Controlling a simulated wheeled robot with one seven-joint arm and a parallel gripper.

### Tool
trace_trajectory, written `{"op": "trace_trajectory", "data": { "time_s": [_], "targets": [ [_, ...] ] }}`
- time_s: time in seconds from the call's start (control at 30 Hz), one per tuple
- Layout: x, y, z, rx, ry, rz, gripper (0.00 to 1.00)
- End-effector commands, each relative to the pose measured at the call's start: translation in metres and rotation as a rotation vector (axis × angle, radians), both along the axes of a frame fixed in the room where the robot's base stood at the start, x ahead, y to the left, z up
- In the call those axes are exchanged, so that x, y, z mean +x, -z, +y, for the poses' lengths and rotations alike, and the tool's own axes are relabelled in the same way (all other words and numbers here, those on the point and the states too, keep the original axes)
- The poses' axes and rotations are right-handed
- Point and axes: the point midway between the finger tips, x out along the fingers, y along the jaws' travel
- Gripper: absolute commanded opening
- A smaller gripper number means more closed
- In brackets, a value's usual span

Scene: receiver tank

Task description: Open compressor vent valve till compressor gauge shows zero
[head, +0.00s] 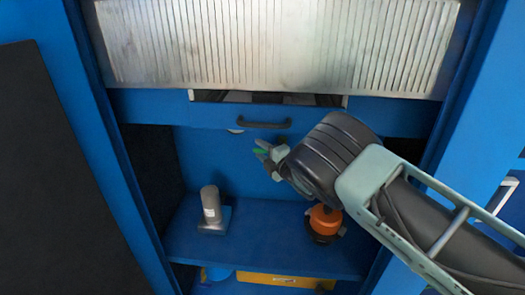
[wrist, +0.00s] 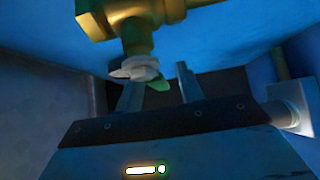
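A brass valve body (wrist: 120,15) hangs at the top of the wrist view, with a pale winged handle (wrist: 135,68) under its stem. A green piece (wrist: 159,85) shows beside the handle, between my fingers. My gripper (wrist: 160,76) is open, its two fingers apart just below and around the handle's right part; I cannot tell whether they touch it. In the head view my gripper (head: 266,158) is inside the blue cabinet, below the drawer front, with a green spot at its tip. No readable gauge face shows; a pale round edge (head: 236,130) peeks from under the drawer front.
A dark handle (head: 263,125) is on the blue drawer front (head: 215,116), above my gripper. A ribbed metal shutter (head: 280,45) is above that. A grey cylinder (head: 211,205) and an orange item (head: 324,219) stand on the blue shelf (head: 265,250). Cabinet walls close in both sides.

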Motion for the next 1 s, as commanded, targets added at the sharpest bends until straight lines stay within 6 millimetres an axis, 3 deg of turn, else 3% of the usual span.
{"op": "trace_trajectory", "data": {
  "time_s": [0.2, 0.33, 0.67, 1.0],
  "targets": [
    [0.0003, 0.0001, -0.0002, 0.0, 0.0, 0.0, 0.37],
    [0.0001, 0.0001, -0.0001, 0.0, 0.0, 0.0, 0.01],
    [0.0002, 0.0006, -0.0005, 0.02, 0.001, -0.001, 0.0],
    [0.0006, -0.0054, -0.0024, 0.206, 0.002, -0.008, 0.0]
  ]
}}
